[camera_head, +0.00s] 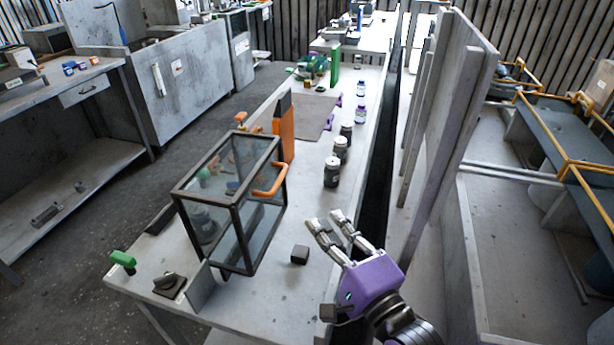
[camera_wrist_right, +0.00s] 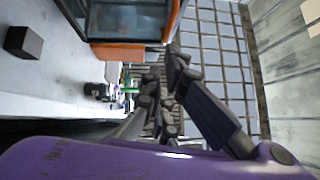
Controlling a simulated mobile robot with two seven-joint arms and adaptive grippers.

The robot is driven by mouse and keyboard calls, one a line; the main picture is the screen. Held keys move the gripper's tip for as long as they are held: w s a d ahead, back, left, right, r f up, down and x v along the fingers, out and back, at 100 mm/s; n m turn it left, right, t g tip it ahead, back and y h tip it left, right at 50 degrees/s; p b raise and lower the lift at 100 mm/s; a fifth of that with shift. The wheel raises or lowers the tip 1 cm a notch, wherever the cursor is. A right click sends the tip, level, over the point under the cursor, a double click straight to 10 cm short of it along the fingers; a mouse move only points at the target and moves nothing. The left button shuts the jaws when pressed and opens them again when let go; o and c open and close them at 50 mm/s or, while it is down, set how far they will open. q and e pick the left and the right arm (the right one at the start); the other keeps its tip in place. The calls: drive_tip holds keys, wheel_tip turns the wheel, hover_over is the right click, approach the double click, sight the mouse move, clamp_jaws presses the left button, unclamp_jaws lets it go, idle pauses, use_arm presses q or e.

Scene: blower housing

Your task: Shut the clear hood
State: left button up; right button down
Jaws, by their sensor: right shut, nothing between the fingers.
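The clear hood (camera_head: 222,232) is a glass box with a dark metal frame, standing on the near part of the long bench. An orange handle (camera_head: 272,184) is fixed on its right side. I cannot tell for certain how far the hood is open. Glass panes with a dark frame and orange parts also show at the top of the right wrist view. My right gripper (camera_head: 325,218), with a purple body, is shut and empty, to the right of the hood and apart from the handle. My left gripper is not in view.
A small dark block (camera_head: 300,254) lies on the bench between the hood and my right gripper. Dark jars (camera_head: 332,172) stand along the right edge. An upright orange panel (camera_head: 284,128) stands behind the hood. A tall grey partition (camera_head: 440,130) rises right of the bench.

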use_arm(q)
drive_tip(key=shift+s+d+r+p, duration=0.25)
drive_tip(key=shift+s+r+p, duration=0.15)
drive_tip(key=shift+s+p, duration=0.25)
use_arm(e)
drive_tip(key=x, duration=0.9)
drive_tip(key=shift+w+a+r, duration=0.2)
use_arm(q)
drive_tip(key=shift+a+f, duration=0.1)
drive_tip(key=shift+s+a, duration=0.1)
